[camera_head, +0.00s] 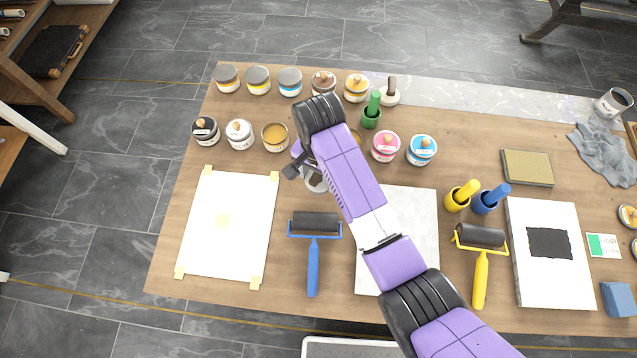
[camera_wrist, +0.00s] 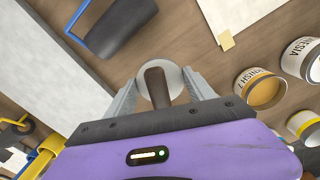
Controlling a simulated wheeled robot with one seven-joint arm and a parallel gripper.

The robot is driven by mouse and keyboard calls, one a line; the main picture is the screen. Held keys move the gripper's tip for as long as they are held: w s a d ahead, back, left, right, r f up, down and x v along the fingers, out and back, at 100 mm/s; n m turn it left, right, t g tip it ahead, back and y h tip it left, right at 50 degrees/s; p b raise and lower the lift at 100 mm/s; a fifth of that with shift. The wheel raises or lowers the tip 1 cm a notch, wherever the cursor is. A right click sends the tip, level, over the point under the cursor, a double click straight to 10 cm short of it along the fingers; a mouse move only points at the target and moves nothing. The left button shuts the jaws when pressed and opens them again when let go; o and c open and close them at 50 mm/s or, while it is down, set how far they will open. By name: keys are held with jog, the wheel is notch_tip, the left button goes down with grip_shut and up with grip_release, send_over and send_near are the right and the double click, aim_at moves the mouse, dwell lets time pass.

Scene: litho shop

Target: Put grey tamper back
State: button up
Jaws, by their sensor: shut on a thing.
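In the wrist view a tamper with a dark brown handle (camera_wrist: 156,86) and a pale grey round part (camera_wrist: 174,79) sits between the two fingers of my gripper (camera_wrist: 161,88), which is shut on it. In the head view my gripper (camera_head: 307,172) is over the table between the ink tins and the blue roller. A pale grey round part (camera_head: 316,184) shows just below it, partly hidden by my arm. I cannot tell whether it touches the table. A similar pale piece with a dark handle (camera_head: 390,94) stands at the table's back.
Ink tins (camera_head: 275,137) stand in two rows behind. The blue roller (camera_head: 314,225), a taped sheet (camera_head: 229,225) and a pale slab (camera_head: 412,215) lie in front. Green (camera_head: 371,112), yellow (camera_head: 459,198) and blue (camera_head: 489,199) cups hold matching handles. A grey strip (camera_head: 460,95) runs along the back.

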aim_at(319, 186)
jog(key=shift+f, duration=2.2)
jog(key=shift+f, duration=0.1)
jog(key=o, duration=1.5)
jog(key=shift+c, duration=0.2)
notch_tip(319, 186, up, 12)
jog(key=shift+r+b, duration=0.1)
jog(key=shift+b, duration=0.4)
